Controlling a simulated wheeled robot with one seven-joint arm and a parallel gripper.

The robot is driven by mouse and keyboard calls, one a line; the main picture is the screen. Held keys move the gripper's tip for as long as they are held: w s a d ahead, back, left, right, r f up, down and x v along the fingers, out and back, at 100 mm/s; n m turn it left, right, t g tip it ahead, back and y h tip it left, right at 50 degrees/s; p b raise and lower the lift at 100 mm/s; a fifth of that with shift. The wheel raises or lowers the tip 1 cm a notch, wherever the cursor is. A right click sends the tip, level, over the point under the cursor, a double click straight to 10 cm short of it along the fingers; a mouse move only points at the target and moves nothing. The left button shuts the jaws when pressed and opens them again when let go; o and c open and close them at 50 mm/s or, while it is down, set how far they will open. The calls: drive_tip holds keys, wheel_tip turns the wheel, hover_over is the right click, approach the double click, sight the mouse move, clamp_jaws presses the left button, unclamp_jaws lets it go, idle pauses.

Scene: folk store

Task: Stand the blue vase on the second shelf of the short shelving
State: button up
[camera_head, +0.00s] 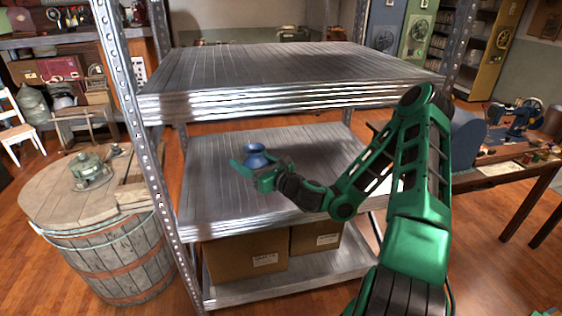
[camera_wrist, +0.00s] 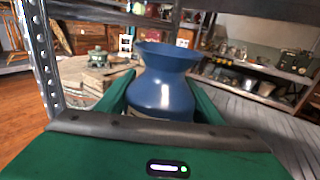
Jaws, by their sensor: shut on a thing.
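The blue vase (camera_head: 256,156) is upright between the fingers of my green gripper (camera_head: 258,174), over the middle shelf (camera_head: 325,150) of the metal shelving. The wrist view shows the vase (camera_wrist: 163,85) close up, with its flared rim on top and a green finger on each side. My gripper (camera_wrist: 160,108) is shut on its body. The vase's lower part is hidden by the gripper, so I cannot tell whether its base touches the shelf. My arm reaches in from the right front, below the top shelf (camera_head: 290,70).
The middle shelf is otherwise bare. Cardboard boxes (camera_head: 245,258) stand on the bottom shelf. A perforated post (camera_head: 140,130) rises at the left front. A wooden barrel (camera_head: 110,255) stands left, and a table with a sewing machine (camera_head: 515,120) right.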

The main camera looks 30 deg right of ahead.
drive_tip(key=w+d+f+h, duration=0.1)
drive_tip(key=w+d+f, duration=0.1)
drive_tip(key=d, duration=0.4)
drive_tip(key=w+d+f+m+h, duration=0.1)
drive_tip(key=w+d+f, duration=0.1)
drive_tip(key=d, duration=0.4)
drive_tip(key=w+d+f+m+h, duration=0.1)
drive_tip(key=w+d+f, duration=0.1)
drive_tip(key=d+f, duration=0.2)
drive_tip(key=shift+d+f+t, duration=0.15)
drive_tip(key=shift+d+t, duration=0.25)
drive_tip(key=shift+d, duration=0.65)
drive_tip(key=shift+w+d+f, duration=0.1)
drive_tip(key=shift+f, duration=2)
drive_tip(key=shift+f, duration=0.1)
drive_tip(key=o, duration=1.3)
